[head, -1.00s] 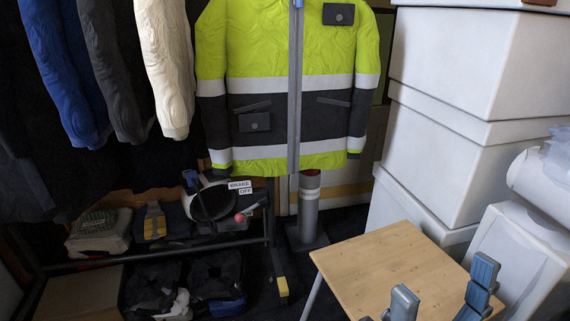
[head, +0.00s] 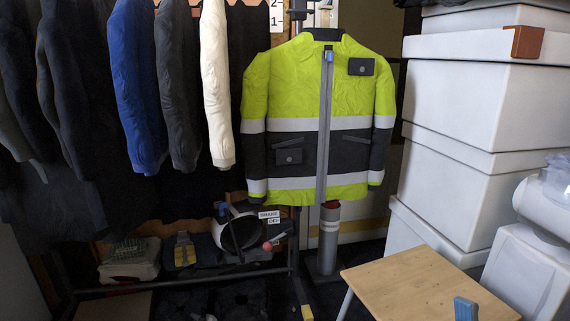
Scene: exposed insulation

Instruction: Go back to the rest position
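A single blue-grey fingertip, which I take to be my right gripper (head: 466,309), shows at the bottom edge of the head view, in front of the wooden table top (head: 432,287). The rest of that gripper is below the picture, so I cannot tell whether it is open or shut. No object shows at the fingertip. My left gripper is not in view. The yellow and dark grey high-visibility jacket (head: 290,98) hangs upright in the middle. A grey zip strip (head: 325,135) runs down its front, with a blue slider near the collar.
White boxes (head: 465,100) are stacked at the right. Blue, grey and white jackets (head: 137,85) hang at the left. A low rack (head: 170,287) holds a white helmet-like item (head: 240,232) and folded things. A grey post (head: 328,240) stands below the jacket.

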